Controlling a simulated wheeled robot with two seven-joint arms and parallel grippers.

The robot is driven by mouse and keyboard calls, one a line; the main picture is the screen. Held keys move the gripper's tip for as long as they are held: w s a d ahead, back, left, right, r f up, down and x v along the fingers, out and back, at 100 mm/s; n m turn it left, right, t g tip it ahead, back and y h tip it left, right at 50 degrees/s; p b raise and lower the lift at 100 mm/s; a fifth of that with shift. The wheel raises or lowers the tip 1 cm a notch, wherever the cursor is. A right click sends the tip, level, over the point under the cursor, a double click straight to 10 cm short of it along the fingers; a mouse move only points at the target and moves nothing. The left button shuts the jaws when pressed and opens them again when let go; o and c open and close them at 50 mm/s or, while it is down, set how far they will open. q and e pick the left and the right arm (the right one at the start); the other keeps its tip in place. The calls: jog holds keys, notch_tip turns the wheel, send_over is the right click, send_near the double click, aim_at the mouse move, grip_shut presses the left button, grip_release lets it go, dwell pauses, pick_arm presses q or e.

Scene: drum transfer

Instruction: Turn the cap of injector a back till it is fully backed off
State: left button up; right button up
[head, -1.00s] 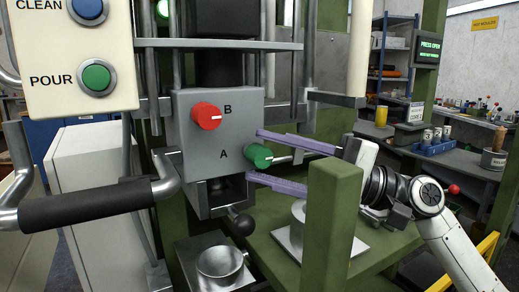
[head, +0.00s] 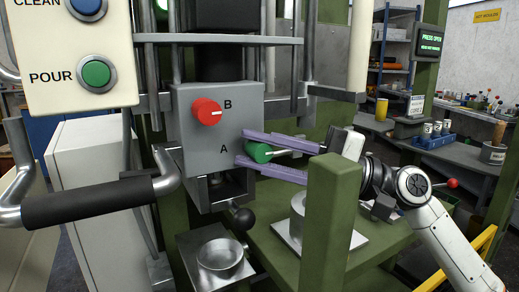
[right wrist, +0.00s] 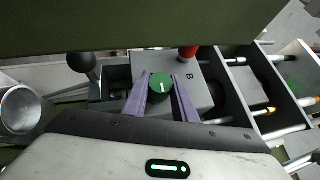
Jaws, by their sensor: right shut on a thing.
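The green cap of injector A (head: 257,152) sits on the right side of the grey injector block (head: 195,160), beside the letter A. My right gripper (head: 241,148) has its two purple fingers closed on this green cap, one above and one below. In the right wrist view the green cap (right wrist: 160,84) sits between the fingertips, with a white line on its face. The red cap of injector B (head: 207,111) is above it on the same block, clear of the fingers. My left gripper is not in view.
A green post (head: 330,215) stands in front of my right wrist. A black-gripped bar (head: 88,203) crosses at the left. A round metal cup (head: 219,257) sits below the block. A panel with a green POUR button (head: 96,73) is at upper left.

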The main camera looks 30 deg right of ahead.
jog(key=shift+r+n+g+h+p, duration=0.35)
jog(key=shift+n+g+h+p, duration=0.3)
jog(key=shift+p, duration=0.85)
jog(key=shift+n+g+p, duration=0.25)
jog(key=shift+n+p, duration=0.1)
jog(key=shift+p, duration=0.25)
jog(key=n+g+h+p, duration=0.1)
jog(key=h+p, duration=0.1)
jog(key=p, duration=0.2)
jog(key=n+g+h+p, duration=0.1)
jog(key=n+h+p, duration=0.1)
jog(key=p, duration=0.3)
jog(key=shift+h, duration=0.55)
jog(key=shift+f+n+g+h, duration=0.1)
jog(key=shift+n+g+h, duration=0.25)
jog(key=shift+h, duration=0.35)
jog(key=h, duration=0.1)
jog(key=n+h, duration=0.1)
jog(key=h, duration=0.1)
jog(key=shift+f+n+g+h, duration=0.15)
jog(key=shift+n+g+h, duration=0.1)
jog(key=shift+h, duration=0.05)
jog(key=shift+f+n+h, duration=0.1)
jog(key=shift+n+h, duration=0.3)
jog(key=shift+h, duration=0.7)
jog(key=shift+f+h, duration=0.1)
jog(key=shift+h, duration=0.2)
jog(key=o, duration=1)
jog(key=shift+o, duration=0.2)
